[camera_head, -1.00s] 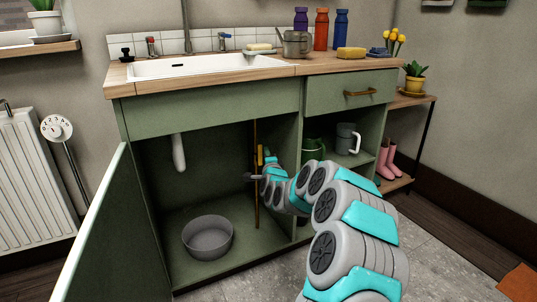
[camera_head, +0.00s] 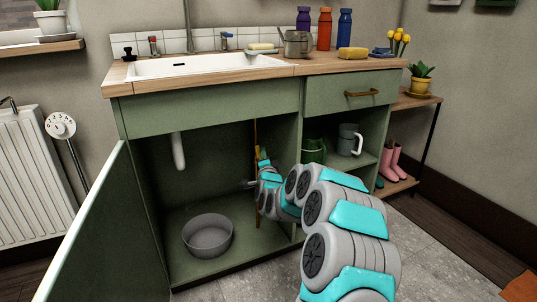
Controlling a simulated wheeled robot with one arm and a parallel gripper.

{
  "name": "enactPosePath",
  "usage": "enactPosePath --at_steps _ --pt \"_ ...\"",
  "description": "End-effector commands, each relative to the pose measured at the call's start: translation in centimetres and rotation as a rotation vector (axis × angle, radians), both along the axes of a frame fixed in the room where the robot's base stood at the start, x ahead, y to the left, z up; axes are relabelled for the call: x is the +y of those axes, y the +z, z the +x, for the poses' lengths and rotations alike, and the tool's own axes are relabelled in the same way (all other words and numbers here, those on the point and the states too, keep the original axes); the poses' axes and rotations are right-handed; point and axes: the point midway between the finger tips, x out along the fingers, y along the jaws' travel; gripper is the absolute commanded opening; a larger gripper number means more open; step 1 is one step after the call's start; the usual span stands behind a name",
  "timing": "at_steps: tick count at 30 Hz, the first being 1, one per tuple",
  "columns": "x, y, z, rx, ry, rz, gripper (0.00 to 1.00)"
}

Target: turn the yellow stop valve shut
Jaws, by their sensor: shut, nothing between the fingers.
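A thin copper-coloured pipe (camera_head: 255,130) stands upright in the open cupboard under the sink. A small bit of the yellow stop valve (camera_head: 258,153) shows on the pipe, just above my wrist; the rest is hidden behind my arm. How its handle is turned cannot be told. My gripper (camera_head: 246,184) reaches into the cupboard, just below the visible yellow part and close to the pipe. It is shut and holds nothing. Whether it touches the valve or pipe cannot be told.
A grey bowl (camera_head: 208,235) sits on the cupboard floor, left of the pipe. A white drain pipe (camera_head: 178,150) hangs above it. The open cupboard door (camera_head: 95,225) stands at the left. A divider on the right separates shelves with a green jug (camera_head: 314,150) and grey mug (camera_head: 348,139).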

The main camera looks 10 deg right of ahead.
Motion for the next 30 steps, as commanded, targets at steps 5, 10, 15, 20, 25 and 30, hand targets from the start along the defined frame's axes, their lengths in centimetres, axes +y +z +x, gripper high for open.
enactPosePath --at_steps 5,10,15,20,25,30 --pt "1.3 -0.3 -0.2 -0.042 0.002 -0.14 0.0" --pt "2.1 -0.5 -0.4 -0.093 0.002 -0.297 0.0" --pt "2.8 -0.8 -0.7 -0.144 0.001 -0.452 0.0" --pt "3.4 -1.1 -0.9 -0.192 0.0 -0.594 0.0" --pt "4.0 -1.6 -1.1 -0.241 0.001 -0.749 0.0" --pt "4.5 -2.1 -1.3 -0.292 0.001 -0.897 0.0"
